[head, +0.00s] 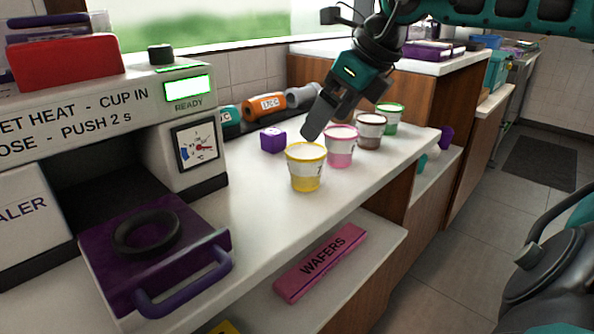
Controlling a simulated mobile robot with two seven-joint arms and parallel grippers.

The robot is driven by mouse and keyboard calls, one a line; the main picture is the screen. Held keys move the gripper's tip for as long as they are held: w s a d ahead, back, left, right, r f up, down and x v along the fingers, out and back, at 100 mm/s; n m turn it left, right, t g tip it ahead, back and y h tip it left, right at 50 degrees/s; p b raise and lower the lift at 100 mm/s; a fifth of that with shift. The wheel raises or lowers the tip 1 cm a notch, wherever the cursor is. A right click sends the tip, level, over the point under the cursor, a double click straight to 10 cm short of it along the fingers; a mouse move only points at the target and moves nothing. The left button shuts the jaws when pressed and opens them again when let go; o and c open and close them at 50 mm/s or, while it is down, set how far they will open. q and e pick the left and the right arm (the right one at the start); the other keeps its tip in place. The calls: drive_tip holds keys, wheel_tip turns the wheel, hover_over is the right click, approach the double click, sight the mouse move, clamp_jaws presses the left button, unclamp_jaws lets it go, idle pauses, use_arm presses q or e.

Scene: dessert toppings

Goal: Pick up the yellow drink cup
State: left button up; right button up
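The yellow drink cup (306,172) stands upright on the white counter (245,208), nearest in a row of cups. Its rim is yellow and it has yellow contents low down. My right gripper (341,113) hangs above and behind it, tilted down to the left. Its fingers look spread, with nothing seen between them. The long near finger ends just above the cup's far rim; any contact is hard to tell. My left gripper is not in view.
Pink (341,151), brown (370,134) and green (389,119) cups stand behind the yellow one. A purple cube (272,141) is left of it. A sealing machine (192,143) fills the left. A wafers box (321,263) lies on the lower shelf.

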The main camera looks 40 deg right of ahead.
sight(308, 150)
drive_tip(key=x, duration=0.4)
drive_tip(key=shift+f+b, duration=0.2)
drive_tip(key=shift+b, duration=0.15)
drive_tip(key=shift+w+a+f, duration=0.2)
drive_tip(key=shift+w+f, duration=0.15)
drive_tip(key=shift+f, duration=0.15)
drive_tip(key=b+x, duration=0.1)
drive_tip(key=x, duration=0.2)
drive_tip(key=shift+w+a+f, duration=0.1)
drive_tip(key=shift+f, duration=0.25)
drive_tip(key=shift+w+f, duration=0.2)
drive_tip(key=shift+f, duration=0.1)
drive_tip(key=shift+w+a+f, duration=0.15)
drive_tip(key=shift+w+f, duration=0.05)
drive_tip(key=shift+f, duration=0.05)
drive_tip(key=shift+c, duration=0.4)
drive_tip(key=c, duration=1)
